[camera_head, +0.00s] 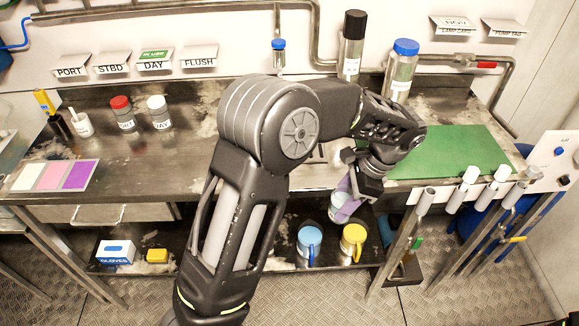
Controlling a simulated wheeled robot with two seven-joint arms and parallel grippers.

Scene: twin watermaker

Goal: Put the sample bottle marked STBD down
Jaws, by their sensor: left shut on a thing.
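My left gripper (352,184) is in front of the bench's front edge, right of centre, pointing down. It is shut on a small bottle with a lilac part (345,188) and a pale, clear-looking part below. The bottle hangs tilted in front of the bench. Its label cannot be read, and the fingers partly hide it. Sign cards on the back wall read PORT (71,73), STBD (111,69), DAY (155,66) and FLUSH (199,63). A red-capped bottle (122,115) and a white-capped bottle (158,114) stand on the bench at the left. My right gripper is not in view.
A green mat (455,150) covers the bench's right part. Steel bottles, one black-capped (351,48) and one blue-capped (401,70), stand behind. A pink-and-purple card (55,176) lies front left. Blue (309,241) and yellow (353,240) mugs stand on the lower shelf. White-capped pipes stand right.

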